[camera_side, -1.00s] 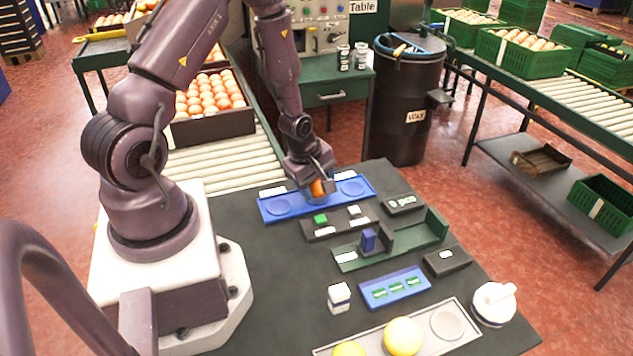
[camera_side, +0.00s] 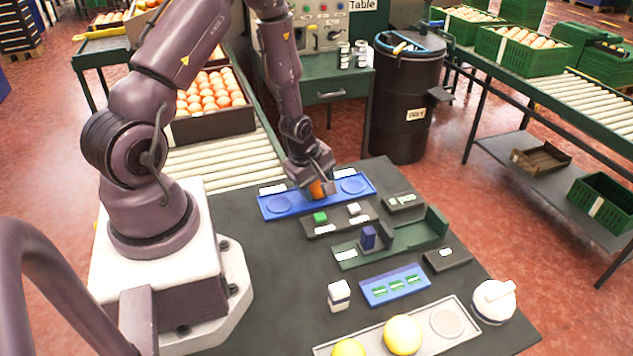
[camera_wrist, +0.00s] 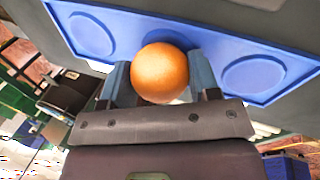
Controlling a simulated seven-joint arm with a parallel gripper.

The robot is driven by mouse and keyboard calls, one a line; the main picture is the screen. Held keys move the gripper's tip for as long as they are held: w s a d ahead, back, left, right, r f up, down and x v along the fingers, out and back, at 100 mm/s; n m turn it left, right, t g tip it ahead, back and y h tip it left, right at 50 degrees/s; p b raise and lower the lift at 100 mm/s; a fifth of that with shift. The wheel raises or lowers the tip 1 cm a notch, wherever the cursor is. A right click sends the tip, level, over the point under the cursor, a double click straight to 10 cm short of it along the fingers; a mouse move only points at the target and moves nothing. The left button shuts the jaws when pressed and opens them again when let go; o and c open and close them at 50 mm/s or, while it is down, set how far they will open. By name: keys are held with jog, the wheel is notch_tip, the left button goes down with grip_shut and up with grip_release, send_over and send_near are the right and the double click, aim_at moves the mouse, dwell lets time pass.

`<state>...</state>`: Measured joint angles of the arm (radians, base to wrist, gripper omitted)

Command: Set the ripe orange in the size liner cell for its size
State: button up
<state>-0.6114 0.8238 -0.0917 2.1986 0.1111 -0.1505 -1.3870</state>
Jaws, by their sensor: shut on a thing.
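The ripe orange (camera_side: 318,189) is between the two fingers of my gripper (camera_side: 316,184), which is shut on it. In the wrist view the orange (camera_wrist: 160,72) sits between the blue-grey fingertips. The blue size liner (camera_side: 297,212) has a round cell at its left and another at its right, both empty. The liner (camera_wrist: 207,52) fills the upper part of the wrist view. I cannot tell whether the orange touches it.
In front of the liner are a dark tray with a green block (camera_side: 320,218), a green fixture (camera_side: 400,242) and a blue tray (camera_side: 372,300). A grey tray (camera_side: 462,342) holds yellow fruit (camera_side: 403,335). A white lidded container (camera_side: 494,304) stands near the table's right edge.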

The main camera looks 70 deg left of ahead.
jog(key=shift+f, duration=0.15)
jog(key=o, duration=1)
jog(key=shift+o, duration=0.2)
jog(key=shift+s, duration=0.1)
jog(key=shift+s+f, duration=0.15)
jog(key=shift+s, duration=0.05)
